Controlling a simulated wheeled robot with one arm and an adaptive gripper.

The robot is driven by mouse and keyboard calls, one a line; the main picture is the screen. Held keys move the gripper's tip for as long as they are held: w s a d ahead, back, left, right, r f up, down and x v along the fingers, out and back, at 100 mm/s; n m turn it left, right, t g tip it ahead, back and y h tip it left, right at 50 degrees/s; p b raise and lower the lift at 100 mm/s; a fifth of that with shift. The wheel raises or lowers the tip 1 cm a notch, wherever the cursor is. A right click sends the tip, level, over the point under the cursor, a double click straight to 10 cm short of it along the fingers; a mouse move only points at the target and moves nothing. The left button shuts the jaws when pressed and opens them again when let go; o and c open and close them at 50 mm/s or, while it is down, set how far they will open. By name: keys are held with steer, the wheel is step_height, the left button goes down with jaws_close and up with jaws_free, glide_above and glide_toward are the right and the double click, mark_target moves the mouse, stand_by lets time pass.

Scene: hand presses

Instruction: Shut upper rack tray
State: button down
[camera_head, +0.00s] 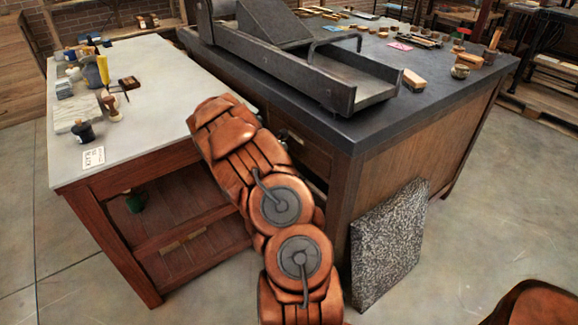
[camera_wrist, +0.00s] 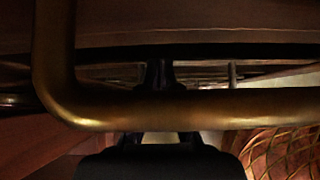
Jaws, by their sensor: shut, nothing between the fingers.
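In the wrist view a thick brass-coloured bar (camera_wrist: 190,110), bent upward at the left, crosses close to the camera. My gripper (camera_wrist: 158,76) shows as dark shapes above and below the bar; its fingers are shut and empty, and the bar hides their middle. I cannot tell whether they touch the bar. A dark brown wooden board (camera_wrist: 200,30) spans the top; I cannot tell whether it is the upper rack tray. In the head view my copper arm reaches between the two tables and hides my gripper. No rack tray can be made out clearly there.
A grey-topped table (camera_head: 145,70) with a wooden lower shelf stands left. A dark-topped bench (camera_head: 370,125) carrying a metal press (camera_head: 300,70) stands right. A speckled slab (camera_head: 388,245) leans on the bench.

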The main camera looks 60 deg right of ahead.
steer(key=shift+s+d, duration=0.1)
steer(key=shift+d, duration=0.05)
steer(key=p+v, duration=0.5)
steer(key=v, duration=0.5)
steer(key=shift+p, duration=0.3)
